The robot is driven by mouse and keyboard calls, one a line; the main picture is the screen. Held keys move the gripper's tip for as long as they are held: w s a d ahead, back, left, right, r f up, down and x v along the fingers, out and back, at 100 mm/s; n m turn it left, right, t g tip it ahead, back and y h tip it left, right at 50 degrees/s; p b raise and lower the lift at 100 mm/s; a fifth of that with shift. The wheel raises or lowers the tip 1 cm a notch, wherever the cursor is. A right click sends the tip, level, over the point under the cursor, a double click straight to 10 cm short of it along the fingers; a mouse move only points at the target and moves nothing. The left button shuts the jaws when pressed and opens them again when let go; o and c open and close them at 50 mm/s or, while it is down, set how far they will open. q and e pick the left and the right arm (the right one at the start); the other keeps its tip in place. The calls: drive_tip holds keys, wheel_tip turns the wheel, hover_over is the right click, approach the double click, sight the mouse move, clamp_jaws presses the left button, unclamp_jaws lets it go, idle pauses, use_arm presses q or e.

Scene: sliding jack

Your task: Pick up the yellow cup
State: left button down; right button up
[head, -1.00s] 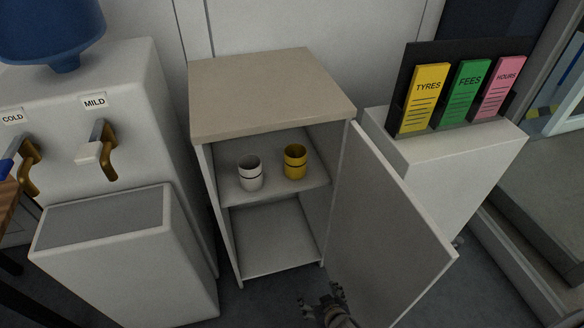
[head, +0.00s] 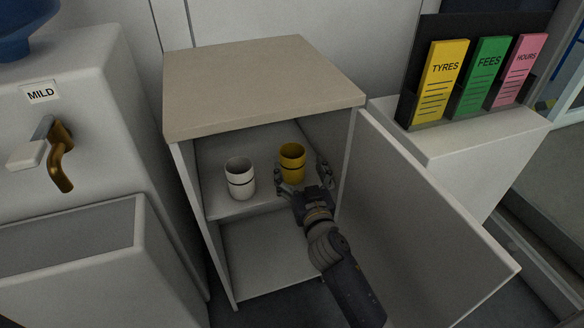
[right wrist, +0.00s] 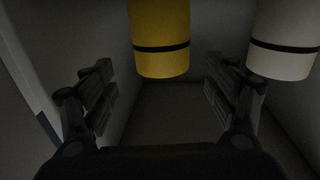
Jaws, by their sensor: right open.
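The yellow cup (head: 292,162) stands upright on the cabinet's upper shelf, with a dark band around it. It also shows at the top of the right wrist view (right wrist: 160,40), between and beyond the open fingers. My right gripper (head: 302,180) is open and reaches into the cabinet, with its fingers near the cup's two sides. In the right wrist view the gripper (right wrist: 160,85) has clear gaps between its fingers and the cup. I cannot tell how deep the cup sits between them. My left gripper is not in view.
A white cup (head: 240,178) stands on the same shelf, left of the yellow one and close to my left finger. The cabinet (head: 265,85) has its door (head: 425,205) open to the right. A water dispenser (head: 85,130) stands at the left, and a leaflet rack (head: 480,85) at the right.

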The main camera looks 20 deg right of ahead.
sight(290, 147)
drive_tip(key=w, duration=0.6)
drive_tip(key=shift+b, duration=0.3)
drive_tip(key=shift+w, duration=0.4)
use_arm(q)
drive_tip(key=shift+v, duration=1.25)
use_arm(e)
drive_tip(key=shift+d, duration=0.1)
drive_tip(key=c, duration=0.9)
